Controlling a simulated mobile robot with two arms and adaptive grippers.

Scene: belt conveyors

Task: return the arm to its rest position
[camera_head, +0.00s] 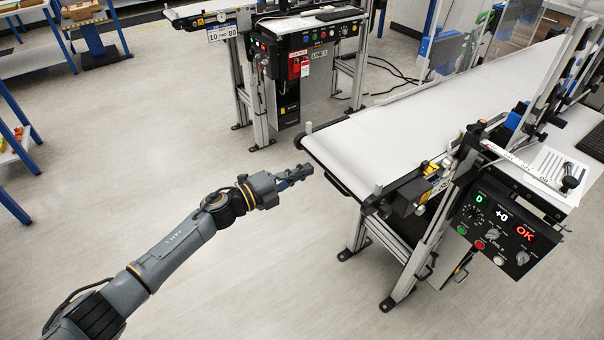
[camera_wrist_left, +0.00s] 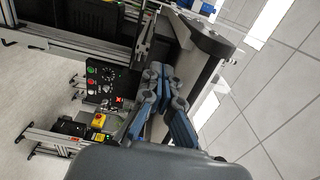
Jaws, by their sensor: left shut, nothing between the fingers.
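My left arm reaches in from the lower left of the head view. Its left gripper (camera_head: 306,170) is shut and empty, over open floor just left of the near end of the white conveyor belt (camera_head: 400,135). In the left wrist view the blue-grey fingers of the left gripper (camera_wrist_left: 158,125) show in the middle, with nothing between them. My right arm and gripper are not in view.
The conveyor's control panel (camera_head: 503,225) shows a red OK display at the right. A second conveyor with a black control box (camera_head: 300,65) stands at the back. Blue-framed racks (camera_head: 20,150) stand at the far left. The floor (camera_head: 130,165) around my arm is clear.

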